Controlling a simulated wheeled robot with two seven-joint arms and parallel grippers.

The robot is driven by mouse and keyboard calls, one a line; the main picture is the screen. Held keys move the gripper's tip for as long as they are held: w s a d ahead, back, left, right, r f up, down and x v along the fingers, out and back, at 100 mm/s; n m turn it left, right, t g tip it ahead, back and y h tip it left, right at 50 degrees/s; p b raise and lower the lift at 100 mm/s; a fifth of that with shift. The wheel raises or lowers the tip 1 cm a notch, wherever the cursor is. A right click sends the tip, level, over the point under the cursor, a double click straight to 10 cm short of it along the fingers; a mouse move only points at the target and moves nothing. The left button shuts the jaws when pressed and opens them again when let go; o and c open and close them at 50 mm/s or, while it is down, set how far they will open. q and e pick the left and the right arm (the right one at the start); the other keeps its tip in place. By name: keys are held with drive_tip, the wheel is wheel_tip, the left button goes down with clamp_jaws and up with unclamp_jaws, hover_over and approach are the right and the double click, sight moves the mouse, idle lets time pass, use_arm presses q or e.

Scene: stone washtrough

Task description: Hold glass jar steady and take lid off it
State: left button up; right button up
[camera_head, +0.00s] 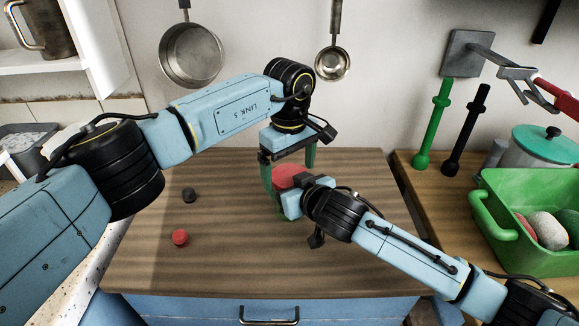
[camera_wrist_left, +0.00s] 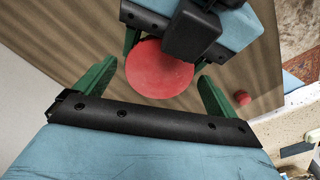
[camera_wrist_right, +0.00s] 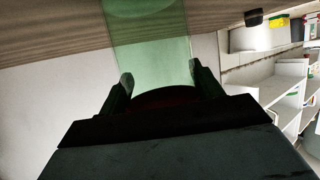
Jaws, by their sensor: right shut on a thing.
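The glass jar, translucent green in the right wrist view (camera_wrist_right: 150,40), stands on the wooden worktop; in the head view it is mostly hidden by my arms. Its round red lid (camera_head: 289,172) is on top and also shows in the left wrist view (camera_wrist_left: 160,70). My left gripper (camera_head: 288,166) is open above the jar, its green fingers spread on either side of the lid, with gaps visible in the left wrist view (camera_wrist_left: 157,86). My right gripper (camera_head: 292,198) comes from the front right and is shut on the jar just under the lid; its fingers flank the glass (camera_wrist_right: 161,82).
A green basin (camera_head: 500,228) with balls and a teal-lidded pot (camera_head: 540,150) stand at right. Pans hang on the wall behind.

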use_arm(q)
drive_tip(key=shift+r, duration=0.1)
wheel_tip(320, 180, up, 4)
drive_tip(key=shift+r, duration=0.15)
drive_tip(key=shift+c, duration=0.2)
wheel_tip(320, 180, up, 2)
drive_tip(key=shift+r+m, duration=0.1)
drive_tip(key=shift+m, duration=0.9)
drive_tip(key=shift+r+m, duration=0.45)
drive_tip(key=shift+m, duration=0.25)
wheel_tip(320, 180, down, 8)
drive_tip(key=shift+r, duration=0.2)
drive_tip(key=c, duration=1)
drive_tip(key=shift+n, duration=1.7)
